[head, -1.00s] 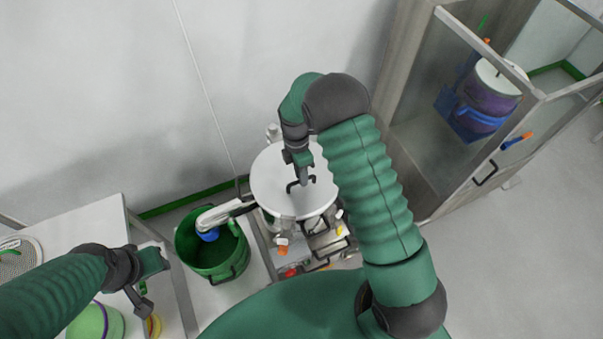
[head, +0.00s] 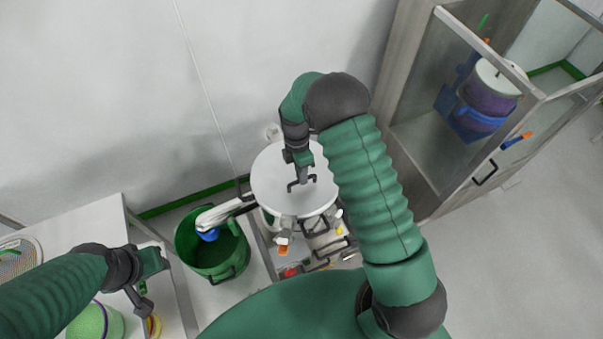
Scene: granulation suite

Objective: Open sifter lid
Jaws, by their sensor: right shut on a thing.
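The sifter lid (head: 272,190) is a round, light grey disc on top of the sifter (head: 287,226) at the picture's middle. It looks flat on the sifter; I cannot tell whether there is a gap beneath it. A small dark handle (head: 292,187) stands on the lid. My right gripper (head: 301,180) reaches down from above and is shut on this handle. My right arm covers the lid's right edge. My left gripper (head: 145,279) is at the lower left, apart from the sifter, by the table's edge, with its fingers spread and nothing seen between them.
A green bucket (head: 213,268) stands under the sifter's metal spout (head: 222,211). A white table (head: 75,228) at left holds a mesh sieve (head: 14,262) and a green container (head: 95,322). A glass-doored cabinet (head: 440,130) stands at right. Open floor lies at lower right.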

